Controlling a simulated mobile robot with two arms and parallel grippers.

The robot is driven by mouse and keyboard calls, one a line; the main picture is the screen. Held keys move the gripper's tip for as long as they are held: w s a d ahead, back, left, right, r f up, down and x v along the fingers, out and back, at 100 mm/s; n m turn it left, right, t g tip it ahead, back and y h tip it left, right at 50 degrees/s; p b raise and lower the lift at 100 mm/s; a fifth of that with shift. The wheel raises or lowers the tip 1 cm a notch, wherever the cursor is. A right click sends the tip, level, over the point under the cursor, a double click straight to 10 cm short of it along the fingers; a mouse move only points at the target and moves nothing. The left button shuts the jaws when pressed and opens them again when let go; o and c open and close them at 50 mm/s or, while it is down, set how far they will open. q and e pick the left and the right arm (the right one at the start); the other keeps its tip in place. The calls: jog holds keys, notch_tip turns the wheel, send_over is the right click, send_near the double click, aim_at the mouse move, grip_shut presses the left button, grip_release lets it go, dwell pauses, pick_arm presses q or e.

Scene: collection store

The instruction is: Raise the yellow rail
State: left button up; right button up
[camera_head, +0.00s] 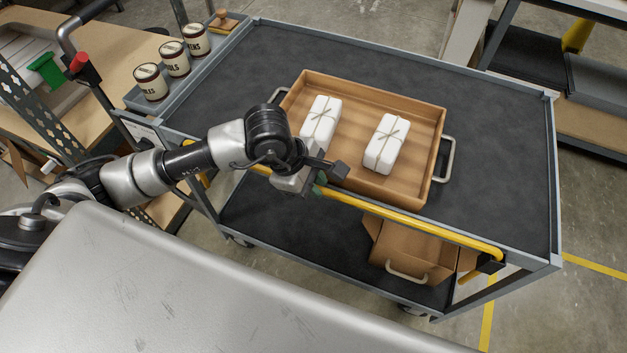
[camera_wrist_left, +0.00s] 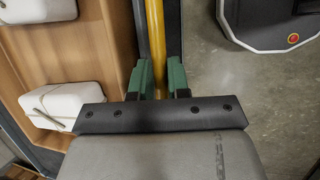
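The yellow rail (camera_head: 430,226) runs along the near long side of the cart (camera_head: 505,150), about level with its top edge. Its right end meets a black bracket (camera_head: 490,264). My left wrist hides part of the rail in the head view. My right gripper is in neither view.
A wooden tray (camera_head: 437,130) with two white tied parcels (camera_head: 321,121) stands on the cart top, close behind the rail. A cardboard box (camera_head: 415,249) sits on the lower shelf. Labelled tins (camera_head: 174,58) stand at the far left. The cart top's right side is clear.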

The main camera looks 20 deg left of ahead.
pick_arm(q)
grip_shut()
notch_tip(320, 180, up, 15)
jog(key=p, duration=0.5)
jog(key=shift+w+f, duration=0.15)
jog(key=shift+o, duration=1.8)
grip_release()
jog(key=shift+s, duration=0.2)
jog(key=b+v, duration=0.1)
jog(key=v, duration=1)
